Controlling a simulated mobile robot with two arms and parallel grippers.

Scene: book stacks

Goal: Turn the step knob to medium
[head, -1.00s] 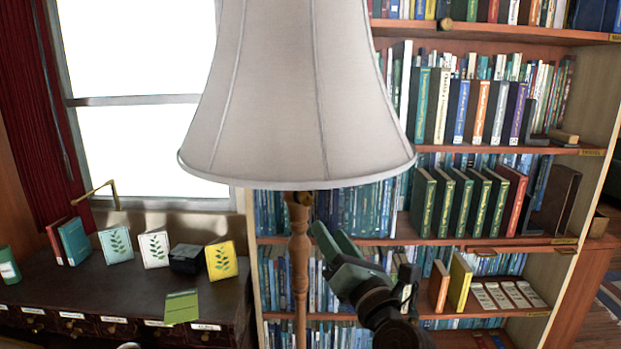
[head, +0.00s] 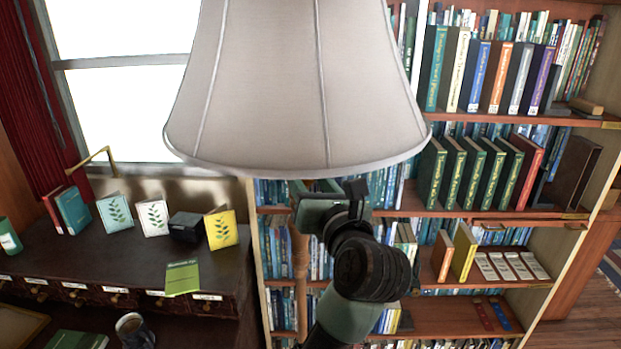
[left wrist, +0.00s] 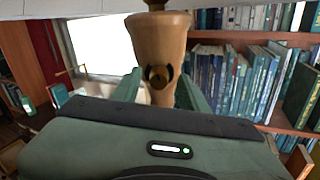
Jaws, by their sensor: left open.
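A floor lamp with a large pale shade (head: 300,90) stands in the middle of the head view, on a turned wooden post (head: 300,255). In the left wrist view the top of the post (left wrist: 158,35) is close ahead, with a small dark brass knob (left wrist: 158,77) on its near face. My left gripper (head: 303,188) is just under the shade at the post. In the wrist view its open fingers (left wrist: 158,88) stand either side of the knob, and I cannot tell if they touch it. The knob is hidden in the head view. My right gripper is out of view.
A tall bookcase (head: 470,217) full of books stands behind and to the right. At left a dark desk (head: 100,265) carries several small books, a black box (head: 187,228) and a green card (head: 182,278). The shade hangs close above my gripper.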

